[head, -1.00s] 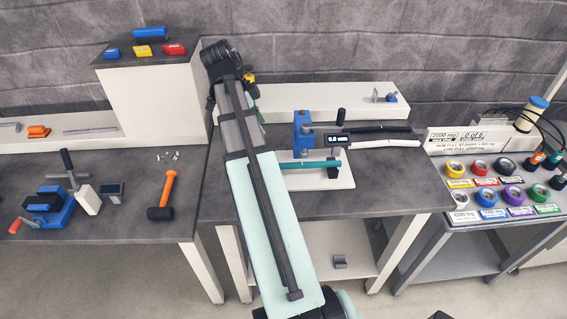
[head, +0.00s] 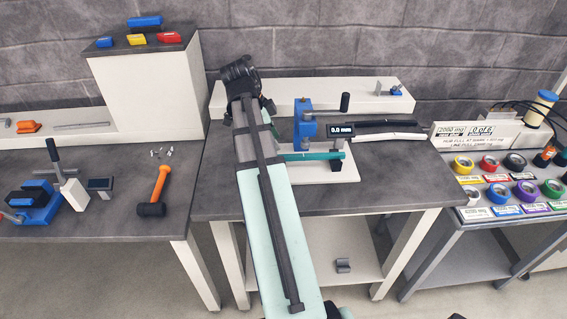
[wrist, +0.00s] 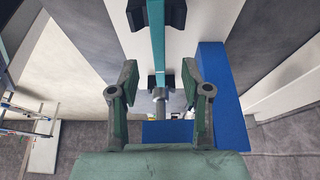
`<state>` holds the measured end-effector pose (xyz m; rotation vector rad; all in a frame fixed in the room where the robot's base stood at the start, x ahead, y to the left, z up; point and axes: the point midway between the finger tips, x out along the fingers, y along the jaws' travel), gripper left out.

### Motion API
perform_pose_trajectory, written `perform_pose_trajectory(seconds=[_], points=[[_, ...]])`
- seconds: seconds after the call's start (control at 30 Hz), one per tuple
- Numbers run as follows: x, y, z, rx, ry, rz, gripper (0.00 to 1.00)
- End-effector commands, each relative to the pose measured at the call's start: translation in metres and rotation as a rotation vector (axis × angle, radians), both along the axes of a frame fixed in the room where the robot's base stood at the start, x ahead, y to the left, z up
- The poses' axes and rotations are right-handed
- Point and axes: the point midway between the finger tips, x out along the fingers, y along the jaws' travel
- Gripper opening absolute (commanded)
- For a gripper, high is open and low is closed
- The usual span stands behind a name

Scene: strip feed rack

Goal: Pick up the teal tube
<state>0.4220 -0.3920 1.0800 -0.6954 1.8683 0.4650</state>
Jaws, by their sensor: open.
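The teal tube (head: 312,156) lies level across a fixture with a white base plate (head: 322,176) on the middle table. In the wrist view the tube (wrist: 157,40) runs down from the top edge over black supports (wrist: 159,82), toward a grey metal rod (wrist: 160,103). My gripper (wrist: 160,82) is open, with one finger on each side of the tube's line. The fingers look clear of the tube; their height over it is hard to judge. In the head view my arm hides the tube's left part, and the gripper's fingers are not clear.
The fixture's blue upright (head: 303,125) stands close behind the tube; a blue part (wrist: 216,85) is near the right finger in the wrist view. A "0.0 mm" display (head: 341,130) and black and white strips (head: 388,131) lie right. A hammer (head: 158,188) lies on the left table.

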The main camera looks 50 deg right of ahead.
Motion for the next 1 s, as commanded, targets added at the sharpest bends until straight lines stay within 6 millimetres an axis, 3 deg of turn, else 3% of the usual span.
perform_pose_trajectory(seconds=[0.33, 0.7, 1.0], points=[[-0.007, -0.003, -0.017, 0.002, 0.001, 0.0, 0.48], [-0.017, -0.011, -0.052, 0.001, 0.0, -0.001, 0.48], [-0.018, -0.013, -0.058, 0.001, -0.001, 0.0, 0.48]])
